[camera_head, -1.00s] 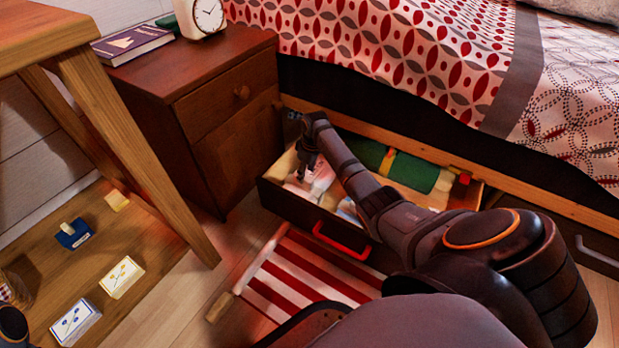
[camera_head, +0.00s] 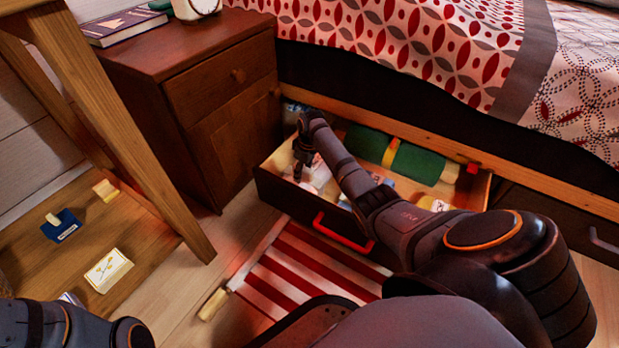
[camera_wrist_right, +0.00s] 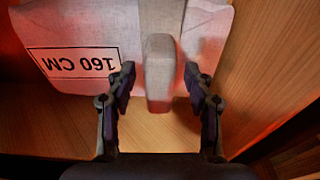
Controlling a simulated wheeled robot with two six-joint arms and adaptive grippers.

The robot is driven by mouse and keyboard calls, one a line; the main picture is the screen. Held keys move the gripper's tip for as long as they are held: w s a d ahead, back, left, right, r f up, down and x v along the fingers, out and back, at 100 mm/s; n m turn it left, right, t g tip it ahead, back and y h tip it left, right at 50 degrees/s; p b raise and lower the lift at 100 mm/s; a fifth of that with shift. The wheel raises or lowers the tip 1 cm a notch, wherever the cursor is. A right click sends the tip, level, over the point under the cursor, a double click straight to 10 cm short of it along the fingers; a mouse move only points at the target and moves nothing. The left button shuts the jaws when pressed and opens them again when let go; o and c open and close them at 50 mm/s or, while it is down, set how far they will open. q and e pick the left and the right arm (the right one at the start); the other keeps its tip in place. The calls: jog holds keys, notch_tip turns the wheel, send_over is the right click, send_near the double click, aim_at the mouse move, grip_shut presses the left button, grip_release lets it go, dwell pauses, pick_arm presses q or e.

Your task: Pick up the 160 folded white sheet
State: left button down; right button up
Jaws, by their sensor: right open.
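The folded white sheet (camera_wrist_right: 75,45) with a "160 CM" label fills the upper part of the right wrist view, its label upside down. A pale raised tab (camera_wrist_right: 159,75) sticks out from it toward me. My right gripper (camera_wrist_right: 160,85) is open, with one finger on each side of the tab and gaps between. In the head view the right gripper (camera_head: 299,166) reaches down into the left end of the open drawer (camera_head: 282,198), over pale cloth partly hidden by my arm. My left arm shows at the bottom left; its gripper is out of view.
A red-striped rug (camera_head: 300,270) lies in front.

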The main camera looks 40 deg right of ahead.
grip_shut()
dwell(0.3)
jog(key=shift+r, duration=0.1)
dwell(0.4)
